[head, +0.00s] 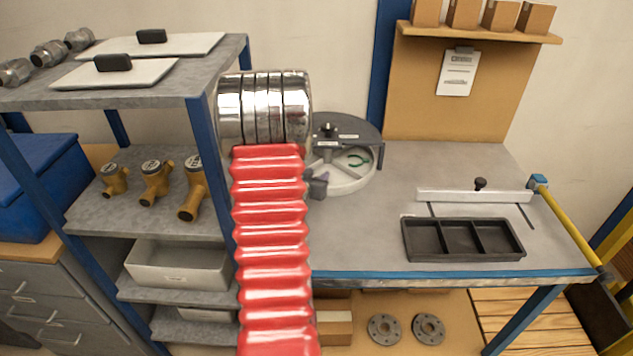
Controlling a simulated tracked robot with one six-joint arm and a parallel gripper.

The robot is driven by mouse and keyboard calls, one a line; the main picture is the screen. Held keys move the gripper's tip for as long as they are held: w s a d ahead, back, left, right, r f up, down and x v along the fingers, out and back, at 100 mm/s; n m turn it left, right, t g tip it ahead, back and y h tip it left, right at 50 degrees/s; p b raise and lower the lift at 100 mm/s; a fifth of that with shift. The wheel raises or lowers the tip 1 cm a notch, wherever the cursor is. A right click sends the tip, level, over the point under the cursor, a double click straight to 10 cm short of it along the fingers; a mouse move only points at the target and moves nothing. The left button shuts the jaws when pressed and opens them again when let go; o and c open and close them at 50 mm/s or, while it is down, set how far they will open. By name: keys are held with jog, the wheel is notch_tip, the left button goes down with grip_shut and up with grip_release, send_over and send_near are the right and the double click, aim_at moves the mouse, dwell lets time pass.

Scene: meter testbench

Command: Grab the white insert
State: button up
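No single item is clearly the white insert. A round, pale dish with dividers (345,181) stands at the left of the bench, partly under a dark grey half cover with a knob (350,127). Two white plates with black handles, one behind (195,44) and one in front (75,76), lie on the top shelf at the left. My gripper cannot be made out. A dark block (318,186) shows beside my arm at the dish's edge; I cannot tell what it belongs to.
The grey bench (370,245) is clear in the middle. A black three-compartment tray (462,257) and a white bar (470,196) lie at its right. The blue-posted shelf (222,140) at the left holds brass meters (155,180) and a grey bin (178,268).

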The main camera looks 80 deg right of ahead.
aim_at(316, 175)
jog(key=c, duration=0.7)
jog(key=shift+c, duration=0.2)
jog(key=shift+r, duration=0.25)
grip_shut()
notch_tip(316, 175, up, 10)
jog(key=shift+f, duration=0.2)
